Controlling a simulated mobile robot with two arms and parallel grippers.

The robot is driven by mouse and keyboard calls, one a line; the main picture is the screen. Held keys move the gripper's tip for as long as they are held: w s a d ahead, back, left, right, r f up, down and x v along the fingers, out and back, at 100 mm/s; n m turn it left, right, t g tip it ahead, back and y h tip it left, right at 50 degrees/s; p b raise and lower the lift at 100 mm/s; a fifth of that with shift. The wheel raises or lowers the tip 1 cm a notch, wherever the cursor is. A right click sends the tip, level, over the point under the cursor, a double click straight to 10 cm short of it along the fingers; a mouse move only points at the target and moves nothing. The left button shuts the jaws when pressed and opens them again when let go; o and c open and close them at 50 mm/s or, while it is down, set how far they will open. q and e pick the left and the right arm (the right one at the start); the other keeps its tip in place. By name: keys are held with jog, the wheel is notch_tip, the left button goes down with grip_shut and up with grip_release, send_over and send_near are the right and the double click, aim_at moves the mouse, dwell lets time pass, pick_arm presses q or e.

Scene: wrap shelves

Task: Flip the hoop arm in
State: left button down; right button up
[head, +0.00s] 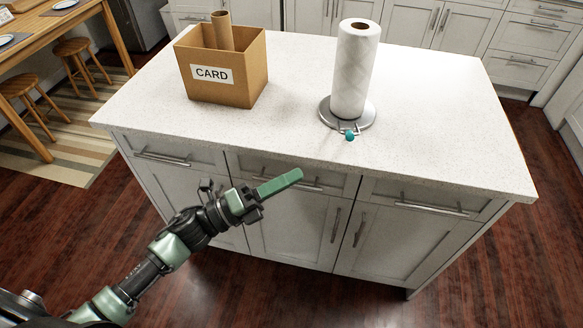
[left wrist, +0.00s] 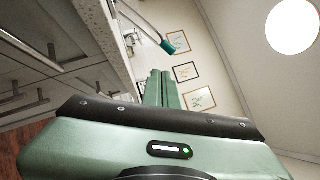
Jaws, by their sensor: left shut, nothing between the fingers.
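A paper towel roll (head: 356,70) stands upright on a round metal holder base (head: 327,117) on the island's white top. The hoop arm, a thin metal bar with a teal knob (head: 350,135) at its end, lies out low at the front of the base. In the left wrist view the hoop arm's teal tip (left wrist: 168,46) shows ahead, just above my fingers. My left gripper (head: 292,178) is shut and empty, in front of the island's front face, to the left of and nearer than the knob, apart from it. My right gripper is out of view.
A cardboard box marked CARD (head: 258,78) stands at the left on the island, with a brown cardboard tube (head: 222,30) in it. The island top (head: 430,130) is clear to the right. Drawers with bar handles line the island's front, close to my left gripper.

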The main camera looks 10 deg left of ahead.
pick_arm(q)
jog(key=w+d+r+p, duration=0.3)
jog(key=w+d, duration=0.3)
jog(key=w, duration=0.2)
jog(key=shift+r, duration=0.3)
jog(key=shift+s+d, duration=0.1)
jog(key=w+r+n+y+p, duration=0.2)
jog(key=w+r+n+p, duration=0.1)
jog(key=w+r+p, duration=0.4)
jog(key=w+r, duration=0.2)
jog(key=w, duration=0.2)
jog(key=shift+w+a+r, duration=0.15)
jog(key=shift+a+r, duration=0.1)
jog(key=shift+a, duration=0.15)
dwell(0.5)
